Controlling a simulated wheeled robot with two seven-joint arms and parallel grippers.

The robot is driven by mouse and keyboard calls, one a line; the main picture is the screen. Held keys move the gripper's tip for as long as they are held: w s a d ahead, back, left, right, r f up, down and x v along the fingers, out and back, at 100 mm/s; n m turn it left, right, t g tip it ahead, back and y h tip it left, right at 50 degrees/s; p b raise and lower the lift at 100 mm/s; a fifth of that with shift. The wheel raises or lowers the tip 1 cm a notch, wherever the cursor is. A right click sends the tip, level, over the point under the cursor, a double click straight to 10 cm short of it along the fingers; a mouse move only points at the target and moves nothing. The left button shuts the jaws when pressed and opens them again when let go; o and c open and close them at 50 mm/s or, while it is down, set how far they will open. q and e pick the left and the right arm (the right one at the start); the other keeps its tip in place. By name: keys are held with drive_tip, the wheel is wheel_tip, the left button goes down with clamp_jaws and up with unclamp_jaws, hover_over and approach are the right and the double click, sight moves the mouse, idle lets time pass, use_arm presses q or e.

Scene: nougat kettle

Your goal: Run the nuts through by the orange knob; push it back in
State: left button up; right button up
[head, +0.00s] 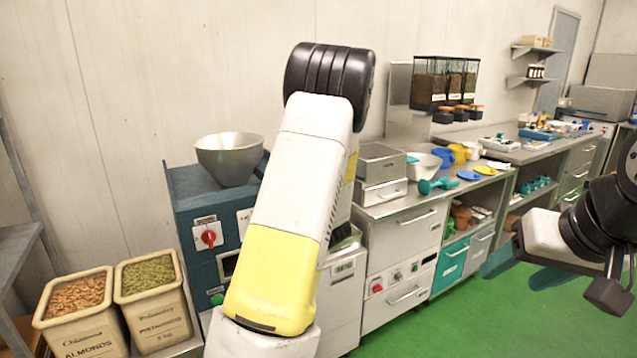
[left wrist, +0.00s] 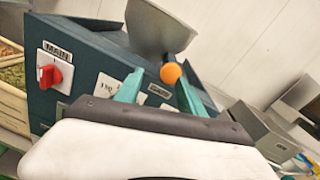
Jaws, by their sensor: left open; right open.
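The orange knob (left wrist: 170,73) shows in the left wrist view on the dark teal machine (left wrist: 75,90), by a label beneath the metal bowl (left wrist: 160,28). My left gripper (left wrist: 158,92) is open, its two teal fingers on either side of the knob, which looks closer to the right finger. I cannot tell whether either finger touches it. In the head view the machine (head: 182,190) and its bowl (head: 230,160) stand behind my left arm, which hides the knob and the left gripper. My right gripper (head: 515,268) is open and empty at the right, above the green floor.
Bins of almonds (head: 75,296) and pistachios (head: 148,274) stand left of the machine. A red main switch (head: 208,237) is on its front.

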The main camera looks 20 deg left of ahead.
use_arm(q)
drive_tip(key=shift+m+t, duration=0.4)
drive_tip(key=shift+m, duration=0.1)
drive_tip(key=w+a, duration=0.1)
drive_tip(key=w, duration=0.1)
drive_tip(key=w+a, duration=0.3)
drive_tip(key=w, duration=0.1)
drive_tip(key=shift+w+a+f, duration=0.15)
drive_tip(key=shift+w+a, duration=0.1)
drive_tip(key=shift+w, duration=0.05)
drive_tip(key=shift+c, duration=0.3)
clamp_jaws()
